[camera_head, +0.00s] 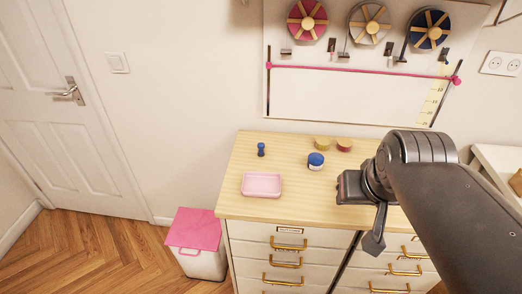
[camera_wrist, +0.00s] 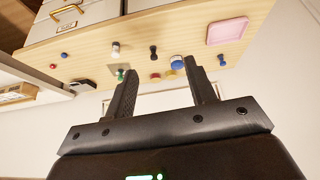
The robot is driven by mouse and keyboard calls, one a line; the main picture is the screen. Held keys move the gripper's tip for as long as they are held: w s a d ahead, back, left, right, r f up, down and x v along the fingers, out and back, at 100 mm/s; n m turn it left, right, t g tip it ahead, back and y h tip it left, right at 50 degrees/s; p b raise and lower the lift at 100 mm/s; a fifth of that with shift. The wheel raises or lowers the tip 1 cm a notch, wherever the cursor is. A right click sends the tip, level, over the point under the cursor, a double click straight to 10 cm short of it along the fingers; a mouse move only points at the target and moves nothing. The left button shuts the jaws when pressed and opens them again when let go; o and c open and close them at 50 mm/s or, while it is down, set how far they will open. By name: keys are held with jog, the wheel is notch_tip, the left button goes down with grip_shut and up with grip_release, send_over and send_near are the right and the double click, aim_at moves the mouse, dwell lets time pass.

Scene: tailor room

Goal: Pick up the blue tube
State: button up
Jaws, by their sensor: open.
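A small upright blue piece with a narrow waist (camera_head: 261,149), the likeliest blue tube, stands at the back left of the wooden dresser top, behind a pink tray (camera_head: 262,194). In the wrist view, which looks upside down, the blue piece (camera_wrist: 221,60) is small, beyond and right of my fingers. A round blue-topped container with a white lower part (camera_head: 316,161) stands to its right; it also shows in the wrist view (camera_wrist: 177,63). My gripper (camera_wrist: 159,66) is open, with nothing between its fingers. In the head view, my arm reaches in over the dresser's right side.
Two small round containers (camera_head: 322,143) stand near the wall. The wrist view adds a dark piece (camera_wrist: 153,52), a white jar (camera_wrist: 115,48) and a green piece (camera_wrist: 120,74). A pink-lidded bin (camera_head: 196,228) stands left of the dresser.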

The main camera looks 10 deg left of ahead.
jog(key=w+a+r+n, duration=0.15)
jog(key=w+a, duration=0.25)
jog(key=w, duration=0.8)
jog(key=n+g+y, duration=0.2)
jog(key=n, duration=0.2)
send_over(261, 145)
jog(key=s+d, duration=0.2)
notch_tip(261, 145, down, 16)
jog(key=x, duration=0.5)
jog(key=shift+s+a, duration=0.1)
jog(key=shift+a, duration=0.05)
jog(key=x, duration=0.5)
jog(key=shift+s+a+f, duration=0.1)
jog(key=shift+s, duration=0.05)
jog(key=shift+c, duration=0.2)
jog(key=c, duration=1)
jog(key=shift+c, duration=0.2)
